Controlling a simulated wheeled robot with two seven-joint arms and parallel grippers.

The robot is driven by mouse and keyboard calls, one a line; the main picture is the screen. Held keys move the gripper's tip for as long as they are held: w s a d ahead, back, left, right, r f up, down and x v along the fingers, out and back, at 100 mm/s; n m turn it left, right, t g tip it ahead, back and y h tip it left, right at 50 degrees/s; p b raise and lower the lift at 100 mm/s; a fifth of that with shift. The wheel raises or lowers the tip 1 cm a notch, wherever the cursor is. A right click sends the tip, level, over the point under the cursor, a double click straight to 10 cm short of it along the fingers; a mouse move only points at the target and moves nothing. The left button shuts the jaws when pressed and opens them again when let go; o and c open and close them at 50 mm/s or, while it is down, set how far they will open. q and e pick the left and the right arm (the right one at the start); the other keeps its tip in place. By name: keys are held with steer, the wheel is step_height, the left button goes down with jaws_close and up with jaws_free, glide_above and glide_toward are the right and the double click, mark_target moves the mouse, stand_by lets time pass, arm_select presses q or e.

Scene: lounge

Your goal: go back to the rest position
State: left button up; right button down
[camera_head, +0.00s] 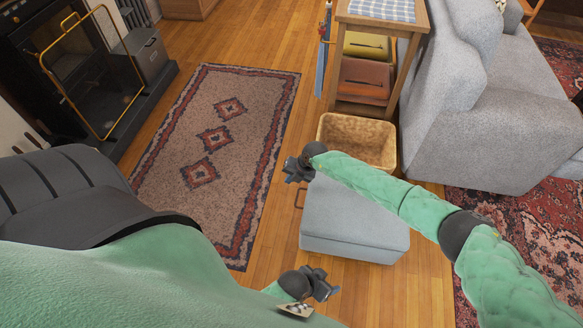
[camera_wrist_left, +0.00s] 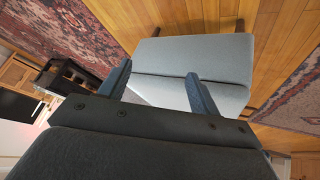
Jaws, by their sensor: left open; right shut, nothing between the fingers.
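My left gripper (camera_head: 325,288) is in the lower middle of the head view, in front of the grey ottoman, and holds nothing. The left wrist view shows its two fingers (camera_wrist_left: 159,72) spread apart, with the grey ottoman (camera_wrist_left: 205,58) beyond them. My right gripper (camera_head: 294,170) is shut and empty. In the head view it overlaps the upper left corner of the grey ottoman (camera_head: 350,225); whether it touches cannot be told. My right arm crosses the picture from the lower right.
A wicker basket (camera_head: 357,141) stands behind the ottoman, below a wooden shelf unit (camera_head: 424,18). A grey sofa (camera_head: 490,120) is at right. A patterned rug (camera_head: 205,125) lies at left near a fireplace with a brass-framed screen (camera_head: 98,85). Wood floor (camera_head: 400,296) is bare at lower middle.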

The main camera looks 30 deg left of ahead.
steer(key=r, duration=0.3)
steer(key=shift+s+a+r, duration=0.1)
steer(key=shift+s+a, duration=0.1)
steer(key=shift+a, duration=0.15)
